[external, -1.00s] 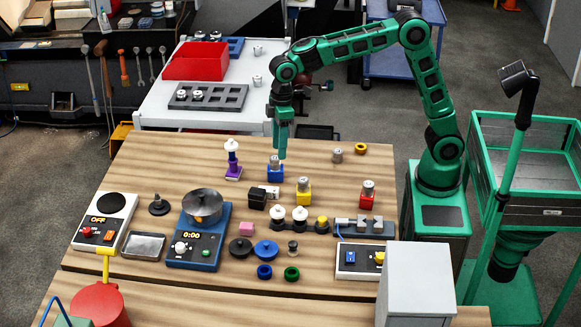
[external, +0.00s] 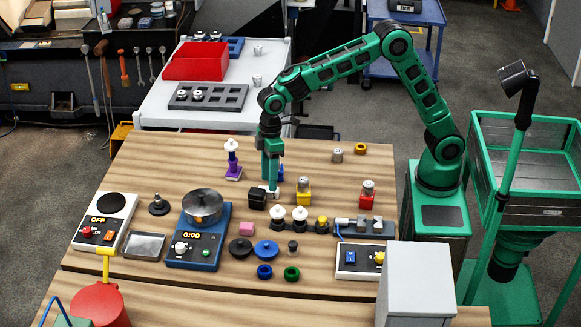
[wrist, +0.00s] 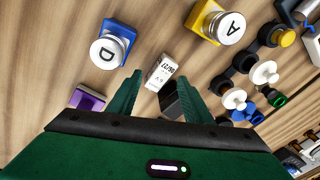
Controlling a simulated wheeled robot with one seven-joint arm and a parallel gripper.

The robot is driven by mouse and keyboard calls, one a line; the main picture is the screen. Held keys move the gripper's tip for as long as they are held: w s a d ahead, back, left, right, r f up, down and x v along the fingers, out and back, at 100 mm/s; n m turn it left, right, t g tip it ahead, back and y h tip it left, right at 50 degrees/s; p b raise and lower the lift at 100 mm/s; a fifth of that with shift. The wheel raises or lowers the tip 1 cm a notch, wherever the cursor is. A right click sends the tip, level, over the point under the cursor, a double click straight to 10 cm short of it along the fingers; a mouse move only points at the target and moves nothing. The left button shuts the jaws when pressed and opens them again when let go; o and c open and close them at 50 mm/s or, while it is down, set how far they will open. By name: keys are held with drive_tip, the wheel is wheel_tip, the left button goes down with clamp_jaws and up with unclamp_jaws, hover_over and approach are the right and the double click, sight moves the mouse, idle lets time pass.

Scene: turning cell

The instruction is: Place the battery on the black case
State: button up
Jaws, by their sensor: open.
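The battery is a small white block with dark printing; in the wrist view the battery (wrist: 160,72) lies on the wooden table between the open fingertips. The black case (wrist: 171,98) is a small dark block close to the battery, partly covered by my right finger in that view. In the external view the black case (external: 257,199) stands just left of my gripper (external: 270,184), which points straight down and hides most of the battery. My gripper (wrist: 160,74) is open in the wrist view, one finger on each side of the battery. I cannot tell whether the fingers touch it.
A blue block with a silver cylinder marked D (wrist: 112,45) and a yellow one marked A (wrist: 222,25) stand close by. A purple stand (external: 233,172) is to the left. A row of black holders with white and yellow knobs (external: 300,219) lies in front.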

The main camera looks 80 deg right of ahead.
sight(266, 187)
drive_tip(key=f, duration=0.3)
drive_tip(key=shift+w+a+f, duration=0.15)
drive_tip(key=shift+a+f, duration=0.05)
drive_tip(key=shift+a, duration=0.05)
clamp_jaws()
wheel_tip(266, 187, up, 10)
drive_tip(key=shift+m, duration=0.6)
drive_tip(key=w+d+r, duration=0.2)
drive_tip(key=w+d, duration=0.1)
drive_tip(key=w+d+r, duration=0.2)
drive_tip(key=w+d, duration=0.1)
drive_tip(key=w, duration=0.1)
drive_tip(key=w+d+r, duration=0.2)
drive_tip(key=w+d, duration=0.2)
drive_tip(key=shift+w, duration=0.2)
drive_tip(key=w+d+f+m, duration=0.2)
drive_tip(key=w+d, duration=0.2)
drive_tip(key=d, duration=0.5)
drive_tip(key=s+d+f, duration=0.1)
drive_tip(key=f, duration=0.3)
drive_tip(key=s+d+f+m, duration=0.1)
drive_tip(key=s+d+f, duration=0.1)
drive_tip(key=f, duration=0.2)
drive_tip(key=s+d+f+m+t, duration=0.1)
drive_tip(key=s+d+f, duration=0.1)
drive_tip(key=f, duration=0.1)
drive_tip(key=shift+s+f, duration=0.1)
drive_tip(key=shift+f, duration=0.3)
